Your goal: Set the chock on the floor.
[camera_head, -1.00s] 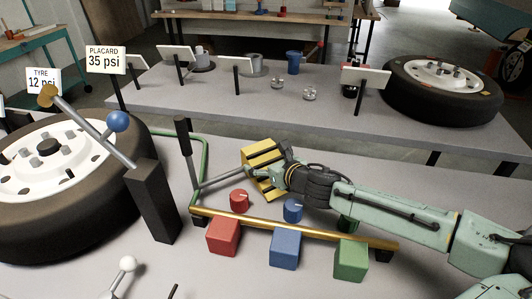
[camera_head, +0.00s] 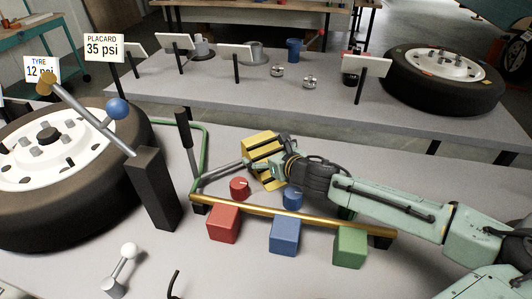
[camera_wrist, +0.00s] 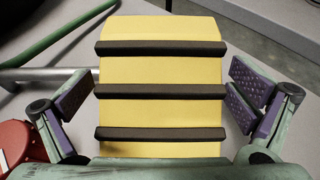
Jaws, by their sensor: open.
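The chock (camera_head: 259,143) is a yellow block with dark cross bars. It rests on the grey bench top, just behind the red and blue knobs. My gripper (camera_head: 268,160) is at the chock. In the wrist view the chock (camera_wrist: 160,70) fills the middle, and my open gripper (camera_wrist: 162,92) has one padded finger on each side of it. Gaps show between the pads and the chock's sides. The chock's near end is hidden behind the gripper's body. The floor (camera_head: 425,145) shows as a strip between the two benches.
A brass bar (camera_head: 300,216) with a green frame and lever stands in front, near red (camera_head: 223,223), blue (camera_head: 285,235) and green (camera_head: 350,247) cubes. A wheel (camera_head: 50,185) and a dark post (camera_head: 152,190) are at left. The rear bench holds another tyre (camera_head: 440,98).

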